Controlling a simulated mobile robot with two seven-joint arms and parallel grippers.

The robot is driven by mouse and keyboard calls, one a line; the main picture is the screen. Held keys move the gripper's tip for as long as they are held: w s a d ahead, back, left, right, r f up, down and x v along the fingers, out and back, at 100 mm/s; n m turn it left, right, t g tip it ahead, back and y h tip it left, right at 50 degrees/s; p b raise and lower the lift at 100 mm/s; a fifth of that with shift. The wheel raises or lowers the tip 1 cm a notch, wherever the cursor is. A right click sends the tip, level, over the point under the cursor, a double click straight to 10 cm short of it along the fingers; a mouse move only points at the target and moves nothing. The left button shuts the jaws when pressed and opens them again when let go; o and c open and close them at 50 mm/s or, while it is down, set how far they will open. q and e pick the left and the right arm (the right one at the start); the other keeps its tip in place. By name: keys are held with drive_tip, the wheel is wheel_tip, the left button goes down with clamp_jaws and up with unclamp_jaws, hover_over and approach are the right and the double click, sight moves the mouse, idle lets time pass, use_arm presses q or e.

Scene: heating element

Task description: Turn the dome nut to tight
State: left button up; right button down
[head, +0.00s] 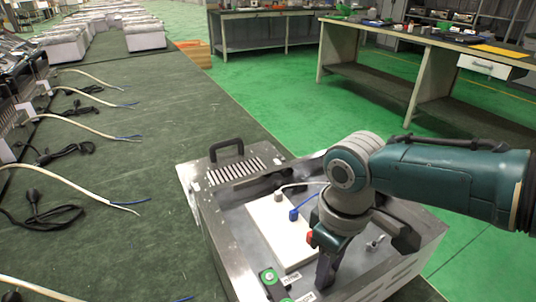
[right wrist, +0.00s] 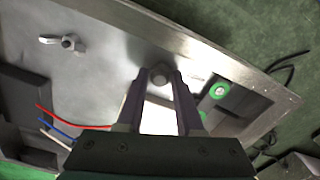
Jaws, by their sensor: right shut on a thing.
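The dome nut (right wrist: 159,75), a small rounded metal nut, sits near the inner wall of the metal box (head: 226,248). It shows between my right fingertips in the right wrist view, and the gripper hides it in the head view. My right gripper (head: 325,284) points down into the box. In the right wrist view its two dark fingers (right wrist: 158,84) are shut on the dome nut, one on each side. I cannot tell how tight the nut is. My left gripper is not in view.
A wing nut (head: 376,242) stands on the box floor to the right of my gripper. A green round part (head: 269,276), a white plate (head: 268,226) and wires are inside the box. Cables lie on the green bench (head: 160,135) at left. The box walls rise around my gripper.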

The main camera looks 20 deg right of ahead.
drive_tip(key=m+p, duration=0.2)
drive_tip(key=m, duration=0.3)
drive_tip(key=shift+a+r+m, duration=0.1)
drive_tip(key=shift+m, duration=0.2)
drive_tip(key=m, duration=0.2)
drive_tip(key=shift+m, duration=0.3)
drive_tip(key=m+p, duration=0.1)
drive_tip(key=m, duration=0.2)
drive_tip(key=shift+m, duration=0.3)
drive_tip(key=m, duration=0.3)
drive_tip(key=shift+m, duration=0.3)
drive_tip(key=m, duration=0.3)
drive_tip(key=shift+m, duration=0.4)
drive_tip(key=m, duration=0.5)
drive_tip(key=shift+p, duration=0.3)
drive_tip(key=c, duration=0.5)
unclamp_jaws()
drive_tip(key=shift+c, duration=0.2)
